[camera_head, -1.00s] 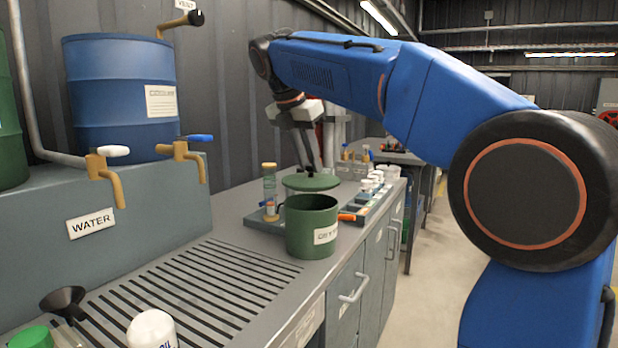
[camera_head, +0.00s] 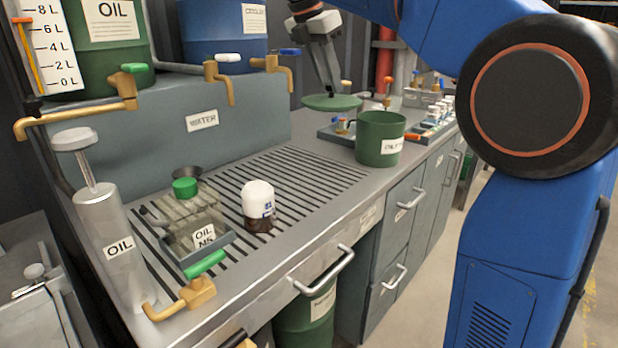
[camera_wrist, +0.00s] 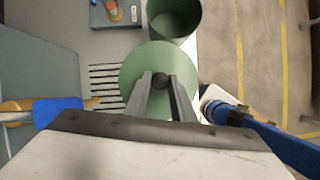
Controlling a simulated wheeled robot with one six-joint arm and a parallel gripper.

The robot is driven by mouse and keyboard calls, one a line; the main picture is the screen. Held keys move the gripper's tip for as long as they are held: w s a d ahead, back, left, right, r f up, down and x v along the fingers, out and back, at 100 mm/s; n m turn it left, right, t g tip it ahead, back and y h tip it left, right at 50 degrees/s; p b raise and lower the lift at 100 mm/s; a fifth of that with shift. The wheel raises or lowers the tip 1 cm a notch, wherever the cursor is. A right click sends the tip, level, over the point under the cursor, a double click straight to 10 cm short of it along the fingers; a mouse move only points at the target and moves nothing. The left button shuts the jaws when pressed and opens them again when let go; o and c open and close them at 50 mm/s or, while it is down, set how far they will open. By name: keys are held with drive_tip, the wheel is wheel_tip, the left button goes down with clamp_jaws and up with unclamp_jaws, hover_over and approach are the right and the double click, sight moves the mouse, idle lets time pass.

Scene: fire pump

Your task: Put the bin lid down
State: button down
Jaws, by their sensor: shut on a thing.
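The green round bin lid (camera_head: 332,103) is held by my gripper (camera_head: 332,92) above the bench, behind and left of the green bin. In the wrist view the lid (camera_wrist: 133,70) lies flat under my gripper (camera_wrist: 161,84), whose fingers are shut on the dark knob at its middle. The open green bin (camera_head: 380,140) stands upright on the bench with a white label on its side. It also shows at the top of the wrist view (camera_wrist: 174,16), beside the lid. The lid is not over the bin's mouth.
The slotted drain grate (camera_head: 290,175) has bare room left of the bin. A white-capped bottle (camera_head: 259,200) and an oil sample rack (camera_head: 195,220) stand on it. Taps (camera_head: 278,68) jut out from the raised ledge. A tray with small parts (camera_head: 338,133) lies behind the bin.

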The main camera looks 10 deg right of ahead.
drive_tip(key=shift+s+a+f, duration=0.1)
drive_tip(key=shift+a+f, duration=0.1)
drive_tip(key=shift+f, duration=4.35)
drive_tip(key=shift+a+f, duration=0.15)
drive_tip(key=shift+f, duration=4.35)
drive_tip(key=shift+f, duration=0.15)
drive_tip(key=c, duration=1.5)
unclamp_jaws()
